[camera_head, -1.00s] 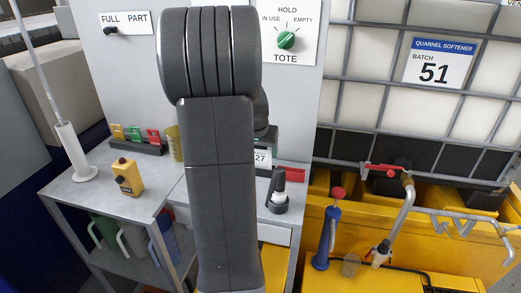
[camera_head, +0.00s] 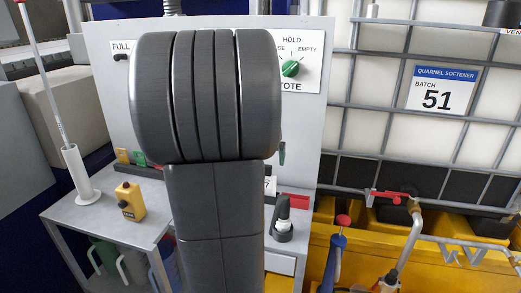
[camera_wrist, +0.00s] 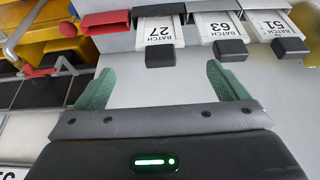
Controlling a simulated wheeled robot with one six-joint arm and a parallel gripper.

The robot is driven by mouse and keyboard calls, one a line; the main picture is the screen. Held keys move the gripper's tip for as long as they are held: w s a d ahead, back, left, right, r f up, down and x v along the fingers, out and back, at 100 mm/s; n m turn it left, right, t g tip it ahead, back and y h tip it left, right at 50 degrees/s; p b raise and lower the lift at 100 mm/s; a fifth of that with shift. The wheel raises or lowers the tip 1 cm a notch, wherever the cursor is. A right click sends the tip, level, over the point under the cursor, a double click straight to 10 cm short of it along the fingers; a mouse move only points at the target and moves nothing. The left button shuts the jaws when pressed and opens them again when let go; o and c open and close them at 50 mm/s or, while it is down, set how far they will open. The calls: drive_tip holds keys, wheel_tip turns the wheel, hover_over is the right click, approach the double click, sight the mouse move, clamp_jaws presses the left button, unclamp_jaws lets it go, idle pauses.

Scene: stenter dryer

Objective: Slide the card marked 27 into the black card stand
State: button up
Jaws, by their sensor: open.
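The card marked 27 (camera_wrist: 160,31) hangs upside down in the wrist view, with a dark tab (camera_wrist: 160,55) at its near end. Cards marked 63 (camera_wrist: 224,28) and 51 (camera_wrist: 273,24) sit beside it in a row. My gripper (camera_wrist: 160,69) is open and empty, its green fingers to either side of the 27 card's tab, apart from it. In the head view my arm covers most of that card; only its edge (camera_head: 269,185) shows. I cannot identify the black card stand for certain; a dark rack with coloured pieces (camera_head: 139,158) is partly hidden behind my arm.
A red block (camera_wrist: 105,21) lies close beside the 27 card. A yellow control box (camera_head: 130,201) and a white tube (camera_head: 80,178) stand at the left. Yellow machinery with pipes lies right.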

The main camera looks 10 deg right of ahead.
drive_tip(key=shift+v, duration=1.65)
drive_tip(key=p+x, duration=0.1)
drive_tip(key=x, duration=1.2)
drive_tip(key=shift+f, duration=0.4)
drive_tip(key=shift+r, duration=0.35)
drive_tip(key=shift+w+p, duration=0.1)
drive_tip(key=shift+p, duration=0.2)
drive_tip(key=shift+r, duration=0.1)
